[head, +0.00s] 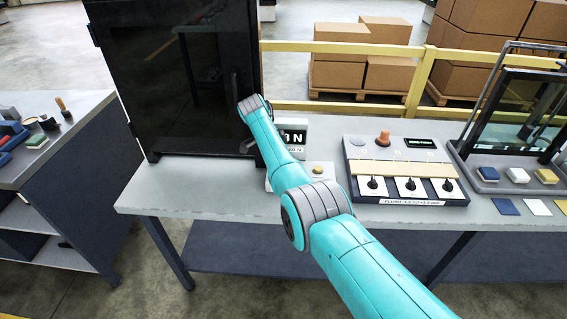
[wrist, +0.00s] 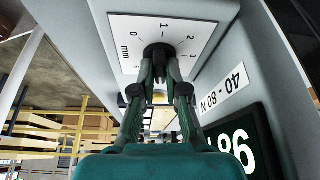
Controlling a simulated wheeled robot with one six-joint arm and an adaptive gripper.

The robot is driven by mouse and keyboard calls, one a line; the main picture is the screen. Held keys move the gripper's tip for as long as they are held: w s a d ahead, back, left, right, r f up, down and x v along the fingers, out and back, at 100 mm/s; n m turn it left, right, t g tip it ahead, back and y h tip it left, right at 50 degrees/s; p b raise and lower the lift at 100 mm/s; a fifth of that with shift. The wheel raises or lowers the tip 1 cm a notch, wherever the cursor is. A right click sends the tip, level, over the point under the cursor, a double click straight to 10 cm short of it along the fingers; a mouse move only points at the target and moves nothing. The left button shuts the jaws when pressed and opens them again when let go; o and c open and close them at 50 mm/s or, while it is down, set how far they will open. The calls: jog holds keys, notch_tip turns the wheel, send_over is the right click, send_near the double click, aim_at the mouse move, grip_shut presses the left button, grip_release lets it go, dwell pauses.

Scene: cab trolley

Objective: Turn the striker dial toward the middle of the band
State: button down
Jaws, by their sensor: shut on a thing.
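My gripper (wrist: 158,70) is shut on the knob, one finger on each side. The knob's pointer cannot be made out between the fingers. Beside the plate is a "40 - 80 N" label (wrist: 224,88), the band, and a dark display (wrist: 240,145) with large white digits, partly cut off. In the head view, the display (head: 293,136) shows next to my arm, ending in "N"; my gripper and the dial are hidden there.
A tall black cabinet (head: 180,75) stands left of the device on the grey bench (head: 150,195). To the right are a panel with three black knobs (head: 410,185) and a framed glass stand (head: 520,115). A yellow rail (head: 340,48) and cardboard boxes (head: 388,75) are behind.

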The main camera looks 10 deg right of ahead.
dwell(0.3)
jog(key=c, duration=1.2)
grip_release()
notch_tip(320, 180, up, 10)
